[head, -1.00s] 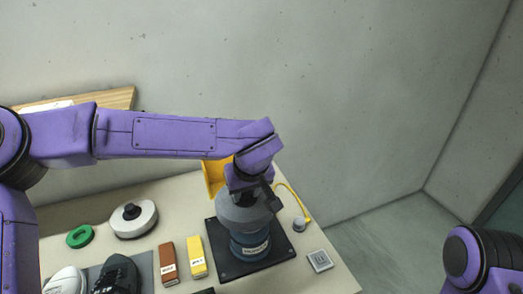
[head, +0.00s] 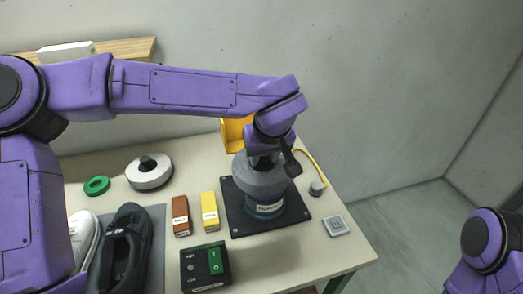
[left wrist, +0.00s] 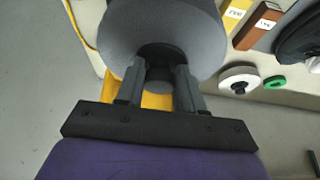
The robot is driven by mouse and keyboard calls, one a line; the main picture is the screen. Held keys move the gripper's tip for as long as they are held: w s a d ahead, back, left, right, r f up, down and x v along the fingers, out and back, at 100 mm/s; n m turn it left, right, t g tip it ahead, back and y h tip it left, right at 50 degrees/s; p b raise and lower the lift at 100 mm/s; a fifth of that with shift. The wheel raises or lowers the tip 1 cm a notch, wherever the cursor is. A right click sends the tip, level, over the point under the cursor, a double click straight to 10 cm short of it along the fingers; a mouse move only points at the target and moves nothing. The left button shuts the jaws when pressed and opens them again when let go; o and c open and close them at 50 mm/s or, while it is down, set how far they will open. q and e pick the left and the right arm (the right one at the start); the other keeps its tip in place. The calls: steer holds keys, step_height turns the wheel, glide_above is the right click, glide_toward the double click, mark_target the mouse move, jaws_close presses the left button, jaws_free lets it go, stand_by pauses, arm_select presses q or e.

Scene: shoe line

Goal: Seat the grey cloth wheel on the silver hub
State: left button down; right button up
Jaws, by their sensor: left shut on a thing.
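The grey cloth wheel (head: 258,183) is a thick grey disc over the blue motor (head: 266,209), which stands on a black base plate (head: 236,217). My left gripper (head: 268,155) is above the wheel and shut on its dark central knob. In the left wrist view, the fingers (left wrist: 160,78) are on either side of this knob, and the wheel (left wrist: 130,35) fills the top middle. The silver hub is hidden under the wheel, so I cannot tell whether the wheel touches it. My right gripper is not in view.
A white wheel (head: 147,179), green ring (head: 97,186), brown block (head: 180,216) and yellow block (head: 210,213) lie to the left. A switch box (head: 205,267) and shoes (head: 124,240) are in front. A yellow bin (head: 233,131) stands behind the motor. A grey square (head: 335,226) lies right.

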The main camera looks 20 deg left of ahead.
arm_select(q)
steer(key=w, duration=0.1)
steer(key=w+f, duration=0.1)
steer(key=w, duration=0.1)
steer(key=w+f, duration=0.1)
steer(key=shift+w+f, duration=0.1)
steer(key=shift+w, duration=0.1)
steer(key=shift+w+a, duration=0.1)
steer(key=shift+a, duration=0.05)
steer(key=shift+s+r, duration=0.5)
steer(key=shift+s, duration=0.35)
steer(key=shift+w+f, duration=0.2)
steer(key=shift+w, duration=0.3)
steer(key=shift+w+p, duration=0.1)
steer(key=shift+p, duration=0.3)
steer(key=shift+r+p, duration=0.2)
steer(key=shift+p, duration=0.25)
steer(key=shift+w+f, duration=0.1)
steer(key=shift+f, duration=0.1)
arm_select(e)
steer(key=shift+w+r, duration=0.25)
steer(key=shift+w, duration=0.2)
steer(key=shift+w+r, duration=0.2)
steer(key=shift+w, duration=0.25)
arm_select(q)
steer(key=shift+r, duration=0.1)
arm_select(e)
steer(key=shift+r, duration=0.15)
